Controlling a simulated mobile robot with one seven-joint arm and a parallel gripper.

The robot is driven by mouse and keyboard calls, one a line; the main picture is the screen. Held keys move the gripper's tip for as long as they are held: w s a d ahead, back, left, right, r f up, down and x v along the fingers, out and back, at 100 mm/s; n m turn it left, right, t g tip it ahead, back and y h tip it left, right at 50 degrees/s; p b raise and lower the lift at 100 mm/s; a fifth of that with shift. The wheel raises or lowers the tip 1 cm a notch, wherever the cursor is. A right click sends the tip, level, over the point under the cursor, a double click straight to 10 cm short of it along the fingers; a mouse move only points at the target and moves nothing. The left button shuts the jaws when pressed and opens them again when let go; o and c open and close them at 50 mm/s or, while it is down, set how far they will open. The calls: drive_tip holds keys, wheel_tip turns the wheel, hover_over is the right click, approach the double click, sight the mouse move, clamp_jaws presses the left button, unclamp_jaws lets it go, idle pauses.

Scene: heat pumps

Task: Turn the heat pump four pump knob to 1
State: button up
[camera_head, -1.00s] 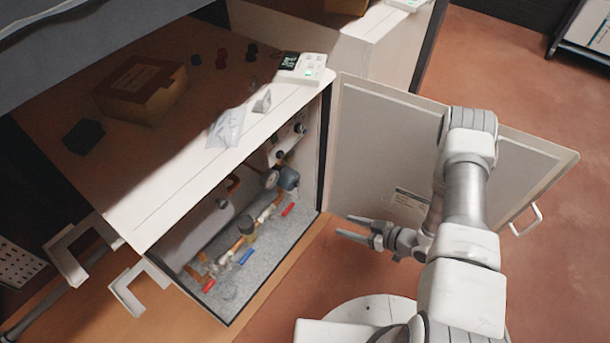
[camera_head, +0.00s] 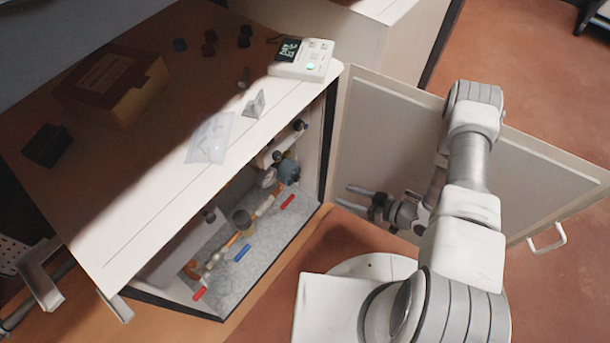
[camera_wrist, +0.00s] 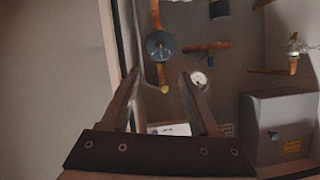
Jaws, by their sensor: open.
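The heat pump cabinet (camera_head: 190,185) stands with its front open, and pipework shows inside. A blue-grey round pump (camera_head: 287,171) is at the cabinet's right end, beside a white gauge (camera_head: 267,178). In the wrist view, what looks like the same pump (camera_wrist: 160,46) has a dark round face, with the gauge (camera_wrist: 198,79) to its lower right. I cannot read any knob setting or confirm the unit's number. My gripper (camera_head: 350,198) is open and empty, to the right of the opening and apart from the pump. Its spread fingers (camera_wrist: 159,74) point toward the pump in the wrist view.
The open cabinet door (camera_head: 400,150) stands behind my arm, with a handle (camera_head: 547,238) at its outer end. On the cabinet top are a controller (camera_head: 302,60), a clear bag (camera_head: 210,138) and a cardboard box (camera_head: 112,85). Red floor lies in front.

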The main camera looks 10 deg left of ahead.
sight(299, 179)
drive_tip(key=shift+b+x, duration=2.55)
drive_tip(key=shift+x, duration=6.05)
drive_tip(key=shift+s, duration=0.1)
drive_tip(key=shift+c, duration=0.4)
clamp_jaws()
